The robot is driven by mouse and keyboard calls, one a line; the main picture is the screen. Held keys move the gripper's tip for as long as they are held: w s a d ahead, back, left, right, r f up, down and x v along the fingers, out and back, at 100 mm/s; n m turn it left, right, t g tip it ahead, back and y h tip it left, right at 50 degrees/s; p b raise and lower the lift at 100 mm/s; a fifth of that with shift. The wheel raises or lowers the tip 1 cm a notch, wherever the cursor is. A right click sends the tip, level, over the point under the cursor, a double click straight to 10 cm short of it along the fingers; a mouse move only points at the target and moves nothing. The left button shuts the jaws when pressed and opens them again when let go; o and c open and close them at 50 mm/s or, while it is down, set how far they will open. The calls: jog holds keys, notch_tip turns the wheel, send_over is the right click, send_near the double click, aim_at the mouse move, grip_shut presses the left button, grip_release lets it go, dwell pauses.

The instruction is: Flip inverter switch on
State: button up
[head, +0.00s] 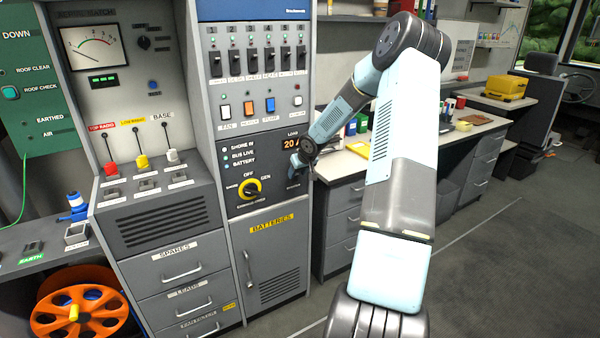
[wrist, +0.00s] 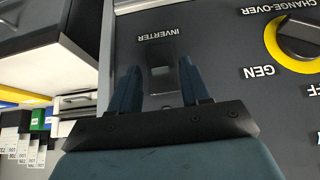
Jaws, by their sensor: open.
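The inverter switch (wrist: 160,74) is a small dark fitting on the dark panel, beside the white INVERTER label (wrist: 157,33) in the wrist view. That view looks upside down. My gripper (wrist: 160,84) is open, with one blue finger on each side of the switch and nothing held. I cannot tell whether the fingers touch the switch or the panel, nor which way the switch is set. In the head view my gripper (head: 298,161) is at the panel's right edge and hides the switch; the label (head: 293,186) shows just below it.
The yellow-ringed change-over knob (head: 250,189) is left of my gripper in the head view. The load display (head: 291,141) is just above it. Rocker switches (head: 249,107) sit higher on the panel. A desk (head: 345,165) with drawers stands close on the right.

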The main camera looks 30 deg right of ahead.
jog(key=v, duration=1.3)
jog(key=shift+s+r, duration=0.2)
jog(key=shift+r, duration=0.1)
jog(key=s+a+r+g+h, duration=0.2)
jog(key=s+a+r+h, duration=0.1)
jog(key=s+a+r, duration=1.25)
jog(key=s+a+r+y, duration=0.1)
jog(key=s+a, duration=0.1)
jog(key=s, duration=0.5)
jog(key=s+a+r+y, duration=0.1)
jog(key=s+a, duration=0.2)
jog(key=s, duration=0.5)
jog(key=s+a+r+t, duration=0.1)
jog(key=s+a, duration=0.2)
jog(key=s, duration=0.4)
jog(key=shift+s+r+y, duration=0.3)
jog(key=shift+s+y, duration=0.1)
